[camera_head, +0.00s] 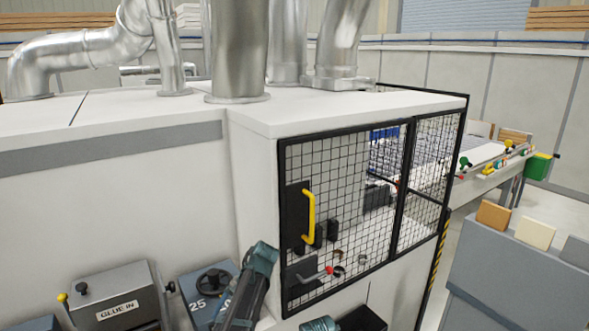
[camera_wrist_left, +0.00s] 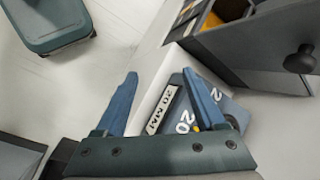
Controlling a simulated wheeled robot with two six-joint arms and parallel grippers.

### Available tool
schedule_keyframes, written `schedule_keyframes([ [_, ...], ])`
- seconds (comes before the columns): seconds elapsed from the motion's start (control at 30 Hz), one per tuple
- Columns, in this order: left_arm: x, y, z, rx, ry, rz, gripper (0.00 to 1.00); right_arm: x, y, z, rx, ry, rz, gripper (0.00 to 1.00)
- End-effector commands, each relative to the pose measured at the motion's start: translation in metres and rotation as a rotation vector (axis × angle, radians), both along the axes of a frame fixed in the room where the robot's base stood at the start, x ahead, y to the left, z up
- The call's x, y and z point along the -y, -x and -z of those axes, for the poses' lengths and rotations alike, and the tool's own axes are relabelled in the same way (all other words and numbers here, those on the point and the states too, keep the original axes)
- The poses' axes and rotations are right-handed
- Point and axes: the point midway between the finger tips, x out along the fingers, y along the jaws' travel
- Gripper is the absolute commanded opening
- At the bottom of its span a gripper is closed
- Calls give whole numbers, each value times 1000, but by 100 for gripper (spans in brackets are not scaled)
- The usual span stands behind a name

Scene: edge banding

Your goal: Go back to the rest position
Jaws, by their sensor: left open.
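My left gripper (camera_wrist_left: 160,76) is open in the left wrist view, with its two blue fingers spread apart. A blue-grey and white block (camera_wrist_left: 180,112) marked "20 MM" and "20" shows beyond and between the fingers. I cannot tell whether the fingers touch it; nothing looks clamped. In the head view, a teal and dark grey part of my arm rises at the lower middle, in front of the machine. My right gripper is not in view.
The white machine (camera_head: 120,180) has a closed mesh door with a yellow handle (camera_head: 309,216). A grey "GLUE IN" box (camera_head: 117,290) and a blue-grey "25" block (camera_head: 195,283) stand at lower left. A grey cabinet (camera_head: 515,275) is right. A dark-knobbed box (camera_wrist_left: 270,50) is near my left gripper.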

Motion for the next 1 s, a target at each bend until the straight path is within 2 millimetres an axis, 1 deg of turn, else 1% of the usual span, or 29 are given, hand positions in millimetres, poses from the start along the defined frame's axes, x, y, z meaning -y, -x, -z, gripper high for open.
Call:
schedule_keyframes([
  [0.03,21,39,39,31,46,22,71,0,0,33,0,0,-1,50],
  [0.07,32,53,52,48,75,30,71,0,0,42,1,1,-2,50],
  [0.1,48,71,68,72,113,40,71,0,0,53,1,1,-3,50],
  [0.17,69,97,89,102,171,51,71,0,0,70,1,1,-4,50],
  [0.2,82,113,102,121,208,58,71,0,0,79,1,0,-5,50],
  [0.3,108,150,129,156,292,66,71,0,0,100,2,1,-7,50],
  [0.4,127,177,145,179,356,68,71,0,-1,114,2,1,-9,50],
  [0.5,139,192,154,193,397,68,71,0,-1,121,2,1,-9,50],
  [0.6,144,198,157,198,417,66,71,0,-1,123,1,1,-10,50],
  [0.97,146,197,155,199,420,65,71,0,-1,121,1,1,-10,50],
  [1.0,145,198,155,199,420,65,68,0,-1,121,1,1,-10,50],
])
